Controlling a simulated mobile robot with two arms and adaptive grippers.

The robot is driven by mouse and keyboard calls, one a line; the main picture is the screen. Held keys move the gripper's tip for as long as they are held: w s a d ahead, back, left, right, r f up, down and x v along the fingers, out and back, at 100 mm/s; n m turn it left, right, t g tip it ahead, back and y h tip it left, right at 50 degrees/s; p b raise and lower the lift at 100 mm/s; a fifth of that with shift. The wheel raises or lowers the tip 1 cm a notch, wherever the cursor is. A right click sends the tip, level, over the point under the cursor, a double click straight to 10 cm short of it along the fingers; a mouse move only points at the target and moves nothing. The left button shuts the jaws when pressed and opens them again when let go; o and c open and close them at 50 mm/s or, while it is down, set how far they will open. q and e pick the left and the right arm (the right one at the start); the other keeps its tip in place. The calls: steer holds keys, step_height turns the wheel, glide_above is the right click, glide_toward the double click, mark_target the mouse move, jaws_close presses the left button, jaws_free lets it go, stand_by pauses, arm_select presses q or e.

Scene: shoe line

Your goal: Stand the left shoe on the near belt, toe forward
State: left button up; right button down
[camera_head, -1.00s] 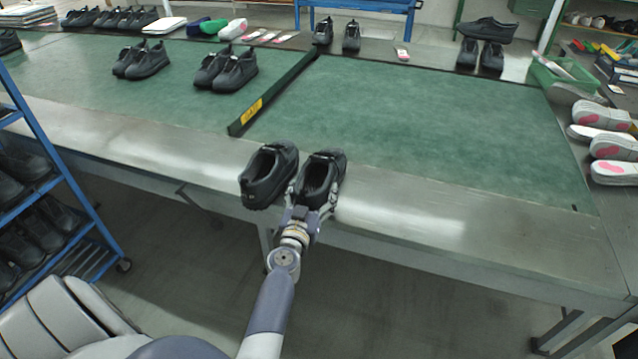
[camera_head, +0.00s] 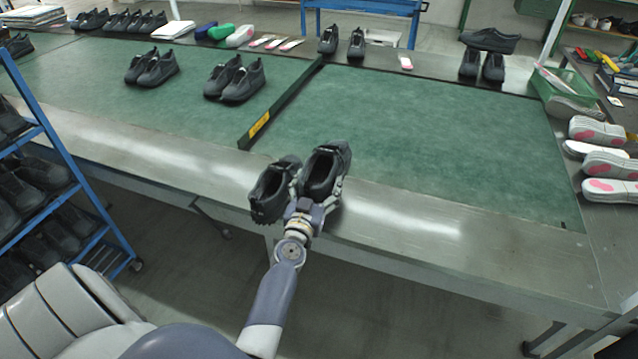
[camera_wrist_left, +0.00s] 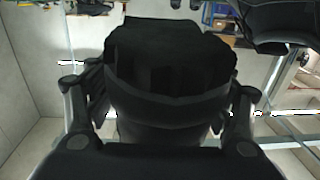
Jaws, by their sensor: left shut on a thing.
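My left gripper (camera_head: 318,190) is shut on the heel end of a black shoe (camera_head: 325,168). The shoe has its opening up and its toe pointing away from me, over the steel front strip (camera_head: 400,212) of the bench. Whether its sole touches the strip cannot be told. In the left wrist view the held shoe (camera_wrist_left: 170,75) fills the middle between the two fingers. A second black shoe (camera_head: 272,190) is close on its left at the bench edge, toe also away. My right gripper is not in view.
Two green mats (camera_head: 430,140) cover the bench, split by a dark divider (camera_head: 285,100) with a yellow label. Pairs of black shoes (camera_head: 235,80) stand on the left mat. The right mat is clear. A blue shoe rack (camera_head: 75,165) stands at the left.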

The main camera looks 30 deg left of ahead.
arm_select(q)
steer(key=shift+r, duration=0.4)
steer(key=s+d+r+m+h, duration=0.1)
steer(key=s+d+r, duration=0.3)
steer(key=s+d, duration=0.5)
steer(key=s+d+r+m+h, duration=0.2)
steer(key=s+d+r+h, duration=0.2)
steer(key=s+d, duration=0.5)
steer(key=s+r, duration=0.1)
steer(key=s, duration=0.3)
steer(key=shift+s+d+r+m+t+h, duration=0.3)
steer(key=shift+s+t, duration=0.1)
